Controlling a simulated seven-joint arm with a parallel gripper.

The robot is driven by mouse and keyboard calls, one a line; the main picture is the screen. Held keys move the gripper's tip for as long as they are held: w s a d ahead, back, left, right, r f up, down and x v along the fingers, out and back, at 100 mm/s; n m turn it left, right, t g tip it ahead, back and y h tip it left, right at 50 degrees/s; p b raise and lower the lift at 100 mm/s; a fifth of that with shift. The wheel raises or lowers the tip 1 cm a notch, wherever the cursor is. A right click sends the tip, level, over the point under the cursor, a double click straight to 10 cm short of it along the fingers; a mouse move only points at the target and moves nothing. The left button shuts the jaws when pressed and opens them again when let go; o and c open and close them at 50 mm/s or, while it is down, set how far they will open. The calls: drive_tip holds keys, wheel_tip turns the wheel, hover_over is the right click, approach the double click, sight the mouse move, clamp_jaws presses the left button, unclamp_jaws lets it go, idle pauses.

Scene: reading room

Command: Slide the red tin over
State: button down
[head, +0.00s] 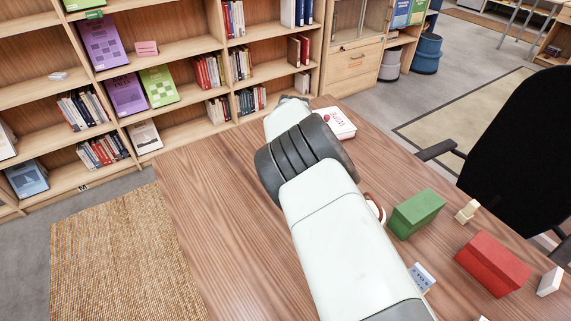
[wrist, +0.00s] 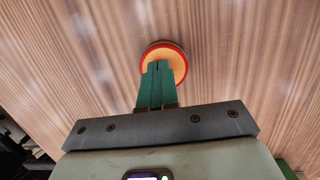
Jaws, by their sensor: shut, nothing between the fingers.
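A round tin (wrist: 177,60) with a red rim and an orange-yellow top stands on the wooden table in the wrist view. My gripper (wrist: 158,66) has green fingers pressed together with nothing between them. Its fingertips overlap the tin's top in the picture, and I cannot tell whether they touch it. In the head view my arm hides both the gripper and the round tin.
On the table (head: 210,200), a white book (head: 336,122) lies at the far edge. A green block (head: 416,213), a red block (head: 492,264), a small pale wooden piece (head: 467,211) and a white block (head: 550,282) stand right of my arm. The left side is clear.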

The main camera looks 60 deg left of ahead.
drive_tip(key=shift+f, duration=0.5)
